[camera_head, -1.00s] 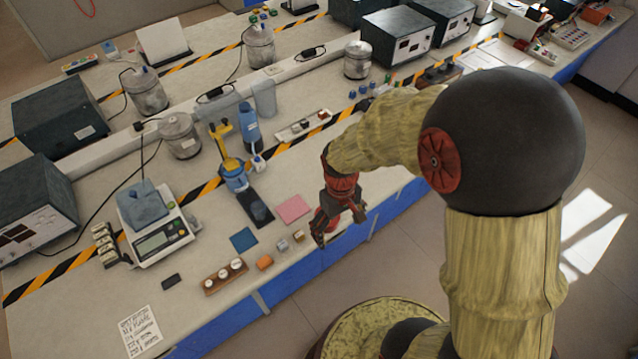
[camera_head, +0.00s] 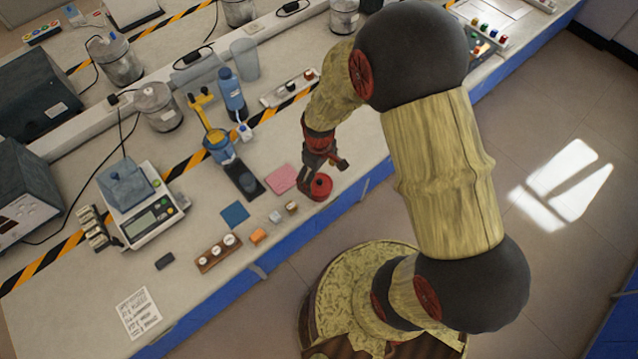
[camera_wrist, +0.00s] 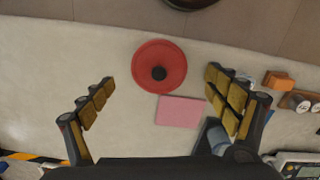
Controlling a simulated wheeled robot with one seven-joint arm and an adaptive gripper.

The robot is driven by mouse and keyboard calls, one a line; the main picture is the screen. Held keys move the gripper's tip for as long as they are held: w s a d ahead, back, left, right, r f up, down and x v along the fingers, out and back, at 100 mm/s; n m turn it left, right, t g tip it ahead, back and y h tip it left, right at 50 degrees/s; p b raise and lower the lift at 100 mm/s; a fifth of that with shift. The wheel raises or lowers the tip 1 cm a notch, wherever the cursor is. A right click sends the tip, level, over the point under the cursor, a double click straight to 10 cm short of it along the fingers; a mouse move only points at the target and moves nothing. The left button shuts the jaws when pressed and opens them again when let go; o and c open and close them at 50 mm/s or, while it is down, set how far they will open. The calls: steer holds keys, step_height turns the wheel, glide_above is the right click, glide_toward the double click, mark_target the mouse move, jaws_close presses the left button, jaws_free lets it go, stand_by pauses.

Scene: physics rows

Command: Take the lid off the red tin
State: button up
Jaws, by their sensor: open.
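The red tin (camera_head: 320,187) stands on the bench near its front edge, next to a pink square. The lid hides the tin's body there. My gripper (camera_head: 318,178) is beside the tin in the head view, and its fingers are partly hidden by its own links. In the wrist view the two fingers (camera_wrist: 168,88) are wide apart and empty, with the lid between and a little beyond their tips.
The pink square (camera_wrist: 181,111) lies flat close to the tin. A dark blue square (camera_head: 235,215), small blocks (camera_head: 257,237), a blue stand (camera_head: 219,147) and a scale (camera_head: 150,221) occupy the bench to the left. The bench's front edge is close.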

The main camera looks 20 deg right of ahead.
mark_target(321, 183)
steer(key=f, duration=0.3)
steer(key=shift+s+d+f, duration=0.1)
steer(key=shift+d+f, duration=0.05)
steer(key=shift+d, duration=0.05)
steer(key=c, duration=0.3)
steer(key=c, duration=0.5)
steer(key=shift+s, duration=0.1)
steer(key=shift+c, duration=1.4)
steer(key=shift+s, duration=0.1)
steer(key=shift+c, duration=0.8)
